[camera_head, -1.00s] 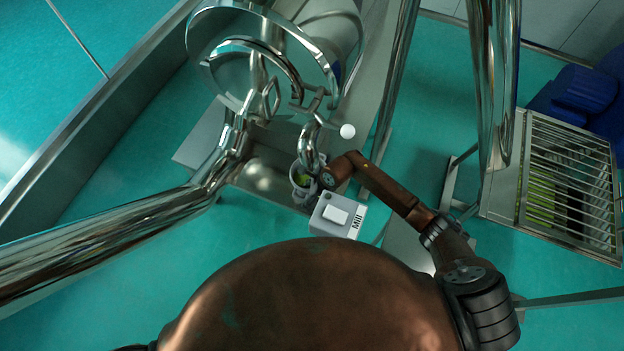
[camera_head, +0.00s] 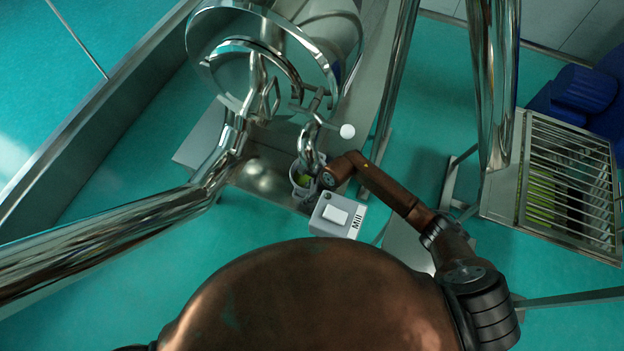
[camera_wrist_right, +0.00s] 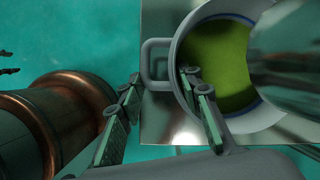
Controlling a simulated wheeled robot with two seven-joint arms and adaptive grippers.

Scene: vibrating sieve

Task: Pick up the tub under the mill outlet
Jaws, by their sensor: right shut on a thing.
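The tub (camera_head: 298,186) is light grey with green material inside. It sits below the curved steel mill outlet (camera_head: 307,146), which hides part of it. In the right wrist view the tub (camera_wrist_right: 176,62) shows its green contents and a side handle (camera_wrist_right: 148,62). In the head view the right gripper (camera_head: 317,181) is at the tub's right side, small and partly hidden. My left gripper is not in view.
A white box labelled Mill (camera_head: 337,216) stands just in front of the tub. A steel plate (camera_head: 262,178) lies left of the tub. Shiny pipes and steel rings (camera_head: 265,62) crowd the space above. A slatted steel grate (camera_head: 568,185) stands at the right.

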